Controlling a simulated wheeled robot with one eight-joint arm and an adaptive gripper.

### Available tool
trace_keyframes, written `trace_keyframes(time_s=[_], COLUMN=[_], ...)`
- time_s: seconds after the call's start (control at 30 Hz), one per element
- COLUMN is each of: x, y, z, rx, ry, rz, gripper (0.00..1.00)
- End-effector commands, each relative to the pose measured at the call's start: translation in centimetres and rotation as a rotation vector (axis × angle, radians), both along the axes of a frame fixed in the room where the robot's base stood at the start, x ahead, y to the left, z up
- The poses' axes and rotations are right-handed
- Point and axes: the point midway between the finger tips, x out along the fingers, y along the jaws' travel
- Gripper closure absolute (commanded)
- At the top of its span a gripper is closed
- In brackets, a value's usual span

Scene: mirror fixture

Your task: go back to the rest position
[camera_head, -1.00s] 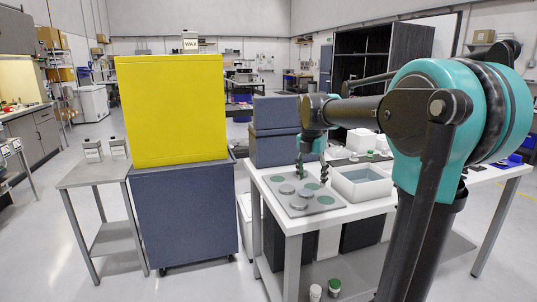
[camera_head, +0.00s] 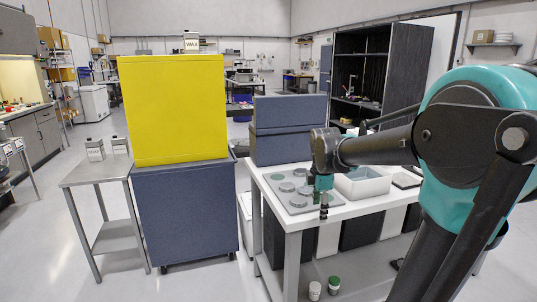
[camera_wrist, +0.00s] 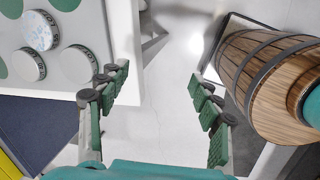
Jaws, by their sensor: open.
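My gripper (camera_head: 323,208) hangs at the front edge of the white table (camera_head: 345,210), fingers pointing down. In the wrist view my gripper (camera_wrist: 160,95) has its green-padded fingers spread wide, with only pale floor between them. It is open and empty. A grey plate (camera_head: 300,207) with several round grey discs and green round spots lies on the table, just left of the gripper. My arm hides the table's right part.
A white open box (camera_head: 362,187) stands on the table behind the gripper. Dark blue boxes (camera_head: 287,130) are stacked beyond. A yellow panel (camera_head: 175,110) stands on a blue cabinet (camera_head: 185,215) at left. Two small jars (camera_head: 315,290) are below the table at front.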

Motion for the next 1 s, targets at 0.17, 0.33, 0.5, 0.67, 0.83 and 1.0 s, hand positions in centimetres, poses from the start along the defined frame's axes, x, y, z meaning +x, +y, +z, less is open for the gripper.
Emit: trace_keyframes(time_s=[0.17, 0.33, 0.5, 0.67, 0.83, 1.0], x=[-4.3, -8.5, -12.8, -15.7, -16.6, -16.6], y=[-1.0, -1.6, -2.1, -2.4, -2.4, -2.4], z=[-4.5, -8.6, -12.4, -14.7, -15.4, -15.4], rx=[0.103, 0.219, 0.345, 0.436, 0.462, 0.462], ry=[-0.064, -0.115, -0.154, -0.172, -0.175, -0.175], rz=[-0.416, -0.816, -1.194, -1.448, -1.521, -1.521], gripper=[0.35, 0.35, 0.35, 0.35, 0.35, 0.35])
